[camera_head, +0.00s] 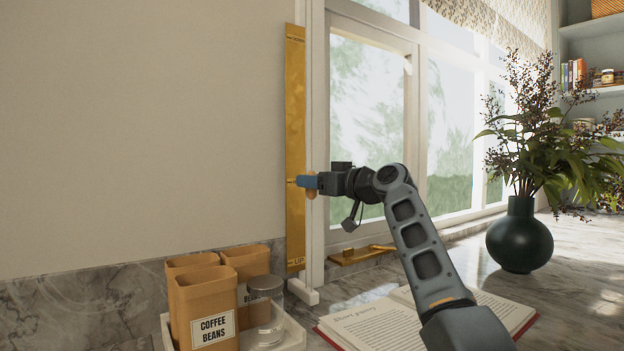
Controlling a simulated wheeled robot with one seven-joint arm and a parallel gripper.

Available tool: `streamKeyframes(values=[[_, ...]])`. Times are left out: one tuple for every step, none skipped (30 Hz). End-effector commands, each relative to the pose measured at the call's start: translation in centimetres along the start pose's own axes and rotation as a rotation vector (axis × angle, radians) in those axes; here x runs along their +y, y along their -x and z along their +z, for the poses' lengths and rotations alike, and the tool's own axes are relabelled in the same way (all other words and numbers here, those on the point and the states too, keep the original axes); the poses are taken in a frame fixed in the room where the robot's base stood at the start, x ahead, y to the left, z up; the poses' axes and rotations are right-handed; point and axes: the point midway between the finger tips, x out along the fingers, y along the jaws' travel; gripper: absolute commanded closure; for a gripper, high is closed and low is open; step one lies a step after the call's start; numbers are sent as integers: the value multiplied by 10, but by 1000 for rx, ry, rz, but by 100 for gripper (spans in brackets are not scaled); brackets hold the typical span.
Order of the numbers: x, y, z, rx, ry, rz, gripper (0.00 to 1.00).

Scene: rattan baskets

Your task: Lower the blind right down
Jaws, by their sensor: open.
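A patterned blind (492,22) hangs across the top of the window at the upper right, with most of the glass below it uncovered. A tall brass plate (295,100) is fixed upright at the left of the window frame. Its bottom label reads "UP"; the small top label seems to read "DOWN". My gripper (304,181), with blue fingertips, is in front of the plate around mid-height, pointing left. A small tan knob-like piece (312,190) shows right behind the fingers, mostly hidden. I cannot tell whether the fingers touch it. The jaws are open.
A tray (293,337) with coffee canisters (205,308) and a glass jar (264,318) stands below the plate. An open book (385,325) lies under my arm. A dark vase (519,238) with branches stands at right. A brass window handle (360,255) is on the sill.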

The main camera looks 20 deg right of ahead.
Motion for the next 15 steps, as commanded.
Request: streamKeyframes(values=[[0, -4, -1, 0, 0, 0, 50], [0, -6, -1, 0, 0, 0, 50], [0, -8, 0, 0, 1, 0, 50], [0, -10, 0, 0, 1, 0, 50], [0, -10, 0, 0, 1, 0, 50], [0, -11, 0, 0, 0, 0, 50], [0, -12, 0, 0, 0, 1, 50], [0, -12, 0, 0, 0, 1, 50], [0, -12, 0, 0, 0, 1, 50], [0, -12, 0, 0, 1, 1, 50], [0, -12, 0, 0, 1, 1, 50], [0, -12, 0, 0, 1, 1, 50], [0, -12, 0, 0, 1, 1, 50], [0, -12, 0, 0, 1, 1, 50], [0, -12, 0, 0, 1, 1, 53]])
